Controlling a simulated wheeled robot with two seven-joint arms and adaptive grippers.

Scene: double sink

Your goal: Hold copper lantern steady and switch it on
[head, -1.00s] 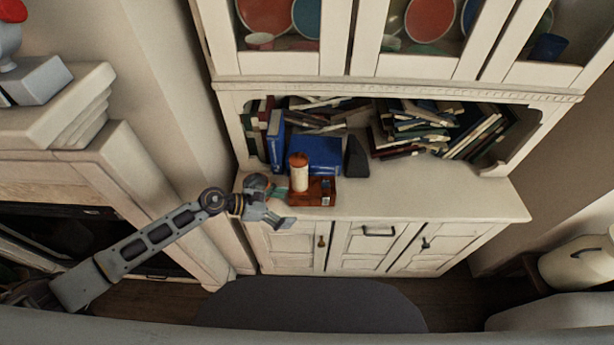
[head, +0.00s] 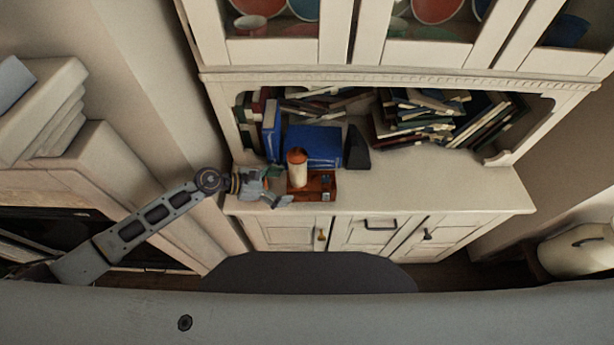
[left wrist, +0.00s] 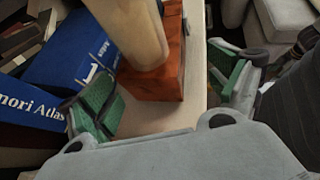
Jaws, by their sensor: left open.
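The copper lantern (head: 297,171) stands upright on the cabinet counter, with a cream cylinder, a copper-coloured top and a reddish-brown block base (head: 321,186). In the left wrist view its cream cylinder (left wrist: 133,28) and base (left wrist: 163,78) show close up. My left gripper (head: 280,187) is at the left side of the lantern. In the left wrist view its green-padded fingers (left wrist: 165,84) are spread wide, with the base ahead between them and nothing gripped. The switch cannot be made out. My right gripper is not in view.
Blue books (head: 314,146) stand close behind the lantern, and a dark wedge-shaped object (head: 356,148) stands to its right. Several piled books (head: 430,117) fill the back of the shelf. The counter's right part (head: 440,185) is clear.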

